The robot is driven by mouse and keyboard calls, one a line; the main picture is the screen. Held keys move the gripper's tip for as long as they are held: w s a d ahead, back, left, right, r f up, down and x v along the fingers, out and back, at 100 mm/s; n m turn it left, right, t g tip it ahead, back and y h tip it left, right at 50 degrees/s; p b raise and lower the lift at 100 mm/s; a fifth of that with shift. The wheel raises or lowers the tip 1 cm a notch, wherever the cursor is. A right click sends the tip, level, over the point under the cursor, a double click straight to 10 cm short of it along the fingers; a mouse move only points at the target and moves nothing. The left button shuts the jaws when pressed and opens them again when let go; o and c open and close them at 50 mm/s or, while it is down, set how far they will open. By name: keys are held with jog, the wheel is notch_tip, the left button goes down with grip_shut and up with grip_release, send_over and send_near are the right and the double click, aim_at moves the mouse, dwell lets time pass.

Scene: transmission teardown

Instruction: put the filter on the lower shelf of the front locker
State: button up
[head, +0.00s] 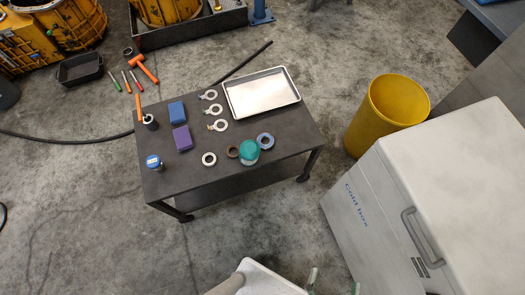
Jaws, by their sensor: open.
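No thing is clearly marked as the filter. A teal-topped round canister (249,151), which may be the filter, stands upright near the front edge of a dark cart (185,186). A smaller blue-topped can (153,162) stands at the cart's left end; I cannot tell whether it is the filter instead. My gripper (333,284) shows at the bottom edge, with two fingertips spread apart and nothing seen between them. It is in front of the cart and apart from everything on it. I see no front locker with shelves in this view.
The cart also holds a metal tray (262,92), blue (176,112) and purple (182,138) blocks, and several rings. A yellow bin (388,112) and a white cold box (365,215) stand to the right. A hose (65,137) crosses the floor at left. Floor at lower left is mostly clear.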

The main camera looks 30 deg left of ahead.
jog(key=w+a+f+n+y, duration=0.1)
jog(key=w+a+f+y, duration=0.2)
jog(key=w+a+f, duration=0.25)
jog(key=n+g+y, duration=0.1)
jog(key=n+y, duration=0.1)
jog(key=y, duration=0.2)
send_near(250, 150)
notch_tip(250, 150, down, 4)
jog(key=a, duration=0.1)
jog(key=shift+d+x, duration=0.15)
jog(key=shift+x, duration=2.55)
jog(key=shift+d+x, duration=0.15)
jog(key=shift+x, duration=2.6)
jog(key=shift+w+r, duration=0.2)
jog(key=c, duration=1.7)
jog(key=shift+r, duration=5)
